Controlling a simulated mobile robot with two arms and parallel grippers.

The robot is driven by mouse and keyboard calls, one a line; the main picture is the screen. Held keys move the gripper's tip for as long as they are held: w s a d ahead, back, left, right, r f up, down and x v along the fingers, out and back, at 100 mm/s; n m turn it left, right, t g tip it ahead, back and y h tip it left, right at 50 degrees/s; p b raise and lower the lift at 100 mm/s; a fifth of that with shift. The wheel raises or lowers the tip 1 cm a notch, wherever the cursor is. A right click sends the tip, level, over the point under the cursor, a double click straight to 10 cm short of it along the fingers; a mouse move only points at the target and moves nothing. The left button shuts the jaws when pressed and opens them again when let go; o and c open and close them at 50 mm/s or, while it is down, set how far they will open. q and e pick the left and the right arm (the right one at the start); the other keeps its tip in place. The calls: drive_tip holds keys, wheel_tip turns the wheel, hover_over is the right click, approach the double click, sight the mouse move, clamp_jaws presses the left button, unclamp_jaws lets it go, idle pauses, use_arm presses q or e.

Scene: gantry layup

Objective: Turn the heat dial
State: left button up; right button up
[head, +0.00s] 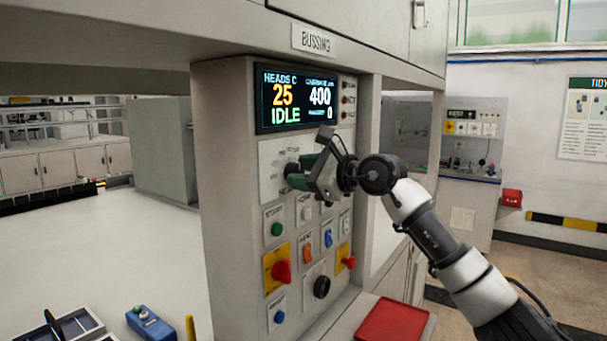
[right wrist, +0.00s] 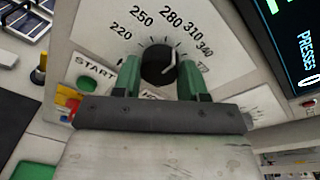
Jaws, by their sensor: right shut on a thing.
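The heat dial (right wrist: 158,66) is a black round knob on a white scale plate (right wrist: 100,45). In the right wrist view the scale reads 220, 250, 280, 310, 340 and on. A pale pointer line on the knob points to the upper right, roughly between 280 and 310. My right gripper (right wrist: 160,72) has its green fingers on either side of the knob, shut on it. In the head view my right gripper (head: 300,178) is against the panel and hides the dial. My left gripper is not in view.
The display (head: 300,98) above reads HEADS C 25, 400 and IDLE. A red tray (head: 393,320) lies below right. A blue box (head: 150,323) is on the left table.

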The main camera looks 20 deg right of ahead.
drive_tip(key=shift+f, duration=0.1)
idle(0.4)
drive_tip(key=o, duration=0.9)
drive_tip(key=b+v, duration=0.3)
drive_tip(key=v, duration=0.8)
drive_tip(key=shift+b, duration=0.4)
